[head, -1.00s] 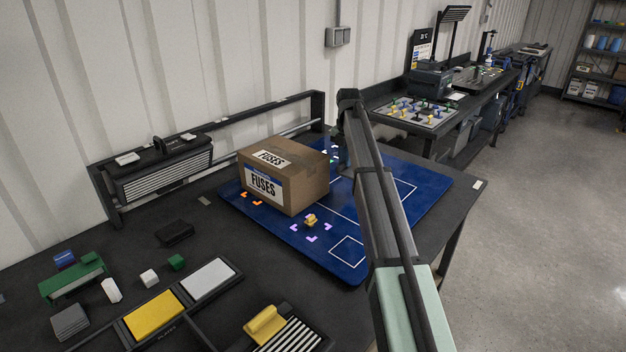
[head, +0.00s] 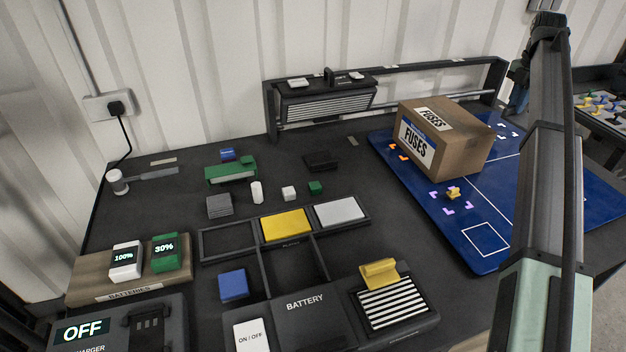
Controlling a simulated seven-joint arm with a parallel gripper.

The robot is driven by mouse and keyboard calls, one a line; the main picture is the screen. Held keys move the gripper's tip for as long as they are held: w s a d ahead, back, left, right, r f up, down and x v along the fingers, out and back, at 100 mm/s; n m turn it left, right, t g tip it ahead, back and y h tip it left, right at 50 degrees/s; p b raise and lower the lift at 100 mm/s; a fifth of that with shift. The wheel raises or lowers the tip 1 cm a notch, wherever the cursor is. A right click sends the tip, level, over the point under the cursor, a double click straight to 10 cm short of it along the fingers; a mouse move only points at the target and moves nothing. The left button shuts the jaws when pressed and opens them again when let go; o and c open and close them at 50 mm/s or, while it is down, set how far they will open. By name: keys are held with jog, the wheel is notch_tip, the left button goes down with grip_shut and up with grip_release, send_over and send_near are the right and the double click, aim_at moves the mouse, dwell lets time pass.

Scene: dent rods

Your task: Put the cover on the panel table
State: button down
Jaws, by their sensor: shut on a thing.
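My arm rises along the right side of the head view and bends at the top. My gripper and whatever it may hold are not visible; the arm and the fuse box may hide them. I cannot tell for certain which thing is the cover. A yellow plate (head: 286,224) and a light grey plate (head: 338,211) lie in a black compartment tray (head: 228,239). A yellow handled piece (head: 380,272) sits on a striped vent (head: 396,304) at the front. A far bench (head: 603,131) with a light panel (head: 603,106) bearing coloured pieces is partly cut off at the right edge.
A cardboard box marked FUSES (head: 459,150) stands on a blue mat (head: 440,232), left of my arm. A striped black unit (head: 325,104) stands at the back. Batteries (head: 125,261), a blue block (head: 233,285) and small blocks occupy the left. Bare black table (head: 345,175) shows between.

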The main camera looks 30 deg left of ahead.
jog(key=s+a+n, duration=0.2)
jog(key=s+a, duration=0.4)
jog(key=a, duration=1.2)
jog(key=s+a+n, duration=0.2)
jog(key=s+a, duration=0.5)
jog(key=a, duration=1.1)
jog(key=s+a+n, duration=0.3)
jog(key=s+a, duration=0.3)
jog(key=a, duration=1.3)
jog(key=s+a+n, duration=0.2)
jog(key=s+a, duration=1.2)
jog(key=s, duration=0.4)
jog(key=s+a+n, duration=0.3)
jog(key=s+a, duration=1.1)
jog(key=s, duration=0.5)
jog(key=shift+s+a+f, duration=0.1)
jog(key=shift+f, duration=5.65)
jog(key=shift+s+a+f, duration=0.1)
jog(key=shift+f, duration=5.6)
jog(key=shift+f, duration=0.15)
